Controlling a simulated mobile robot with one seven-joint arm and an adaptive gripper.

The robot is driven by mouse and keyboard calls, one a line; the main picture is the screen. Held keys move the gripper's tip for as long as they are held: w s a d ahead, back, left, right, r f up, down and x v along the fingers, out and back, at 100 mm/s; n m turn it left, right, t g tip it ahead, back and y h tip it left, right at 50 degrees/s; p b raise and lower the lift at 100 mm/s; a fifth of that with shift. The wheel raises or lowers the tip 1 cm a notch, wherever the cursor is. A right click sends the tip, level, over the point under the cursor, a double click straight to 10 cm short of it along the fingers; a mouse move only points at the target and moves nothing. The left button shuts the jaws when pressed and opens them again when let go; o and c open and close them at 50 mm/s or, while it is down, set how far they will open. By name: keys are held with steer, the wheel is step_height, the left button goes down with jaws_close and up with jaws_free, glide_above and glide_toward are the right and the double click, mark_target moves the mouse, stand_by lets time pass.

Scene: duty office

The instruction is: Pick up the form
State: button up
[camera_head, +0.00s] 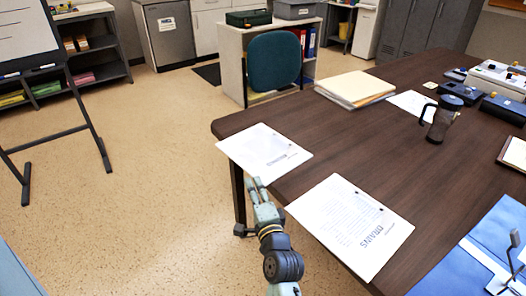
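Two white printed sheets lie flat at the near left edge of the dark table. One form (262,148) is by the table's left corner, and its left edge reaches the table's edge. The other form (350,225), with larger print at its lower right, lies nearer to me along the same edge. I cannot tell which of them the task means. My gripper (248,207) is at the table's edge, just below the first sheet in the picture. Its fingers stand apart, one up near that sheet's lower corner, one lower left. No sheet is seen between them.
The dark table (325,150) also bears a folder stack (354,88), another sheet (411,104), a dark jug (440,120) and a blue folder (480,245). A whiteboard stand (85,115) and a teal chair (273,62) stand beyond.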

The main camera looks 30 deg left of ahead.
mark_target(247, 168)
steer(key=x, duration=0.2)
steer(key=p+x, duration=0.1)
steer(key=x, duration=0.2)
steer(key=p+x, duration=0.1)
steer(key=x, duration=0.1)
steer(key=shift+w+a+r, duration=0.2)
steer(key=shift+w+r, duration=0.05)
steer(key=shift+r, duration=0.05)
steer(key=shift+w+a+f, duration=0.1)
steer(key=shift+w+a, duration=0.35)
steer(key=shift+c, duration=0.5)
jaws_close()
